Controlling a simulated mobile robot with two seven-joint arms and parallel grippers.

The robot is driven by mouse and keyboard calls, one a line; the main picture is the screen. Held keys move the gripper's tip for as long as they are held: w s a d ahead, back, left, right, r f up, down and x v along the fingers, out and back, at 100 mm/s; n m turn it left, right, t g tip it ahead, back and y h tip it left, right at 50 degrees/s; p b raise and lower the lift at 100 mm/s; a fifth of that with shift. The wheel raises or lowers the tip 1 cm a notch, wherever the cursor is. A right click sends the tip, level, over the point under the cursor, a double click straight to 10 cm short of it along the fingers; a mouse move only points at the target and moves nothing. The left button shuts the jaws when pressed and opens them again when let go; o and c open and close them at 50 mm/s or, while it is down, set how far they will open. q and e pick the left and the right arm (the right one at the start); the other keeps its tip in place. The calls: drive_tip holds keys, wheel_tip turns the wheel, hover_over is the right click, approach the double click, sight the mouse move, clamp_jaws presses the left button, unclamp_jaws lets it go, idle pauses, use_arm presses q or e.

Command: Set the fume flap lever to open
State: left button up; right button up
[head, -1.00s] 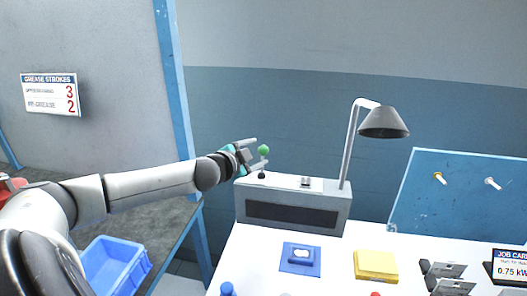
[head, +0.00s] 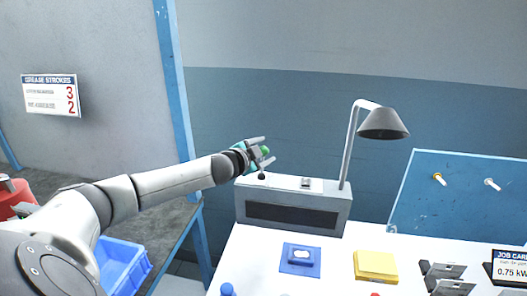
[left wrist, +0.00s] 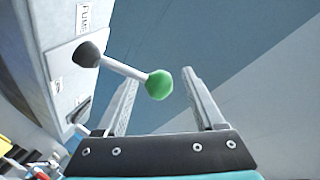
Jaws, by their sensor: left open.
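The fume flap lever has a green ball knob (left wrist: 159,85) on a light rod with a dark round pivot (left wrist: 87,54). It stands on the top left of the grey fume box (head: 292,207). My right gripper is out of view.
A lamp (head: 384,123) rises from the right of the fume box. A blue post (head: 170,80) stands left of the gripper, with a blue crate (head: 123,265) below.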

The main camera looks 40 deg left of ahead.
use_arm(q)
drive_tip(key=c, duration=1.1)
clamp_jaws()
drive_tip(key=shift+a, duration=0.15)
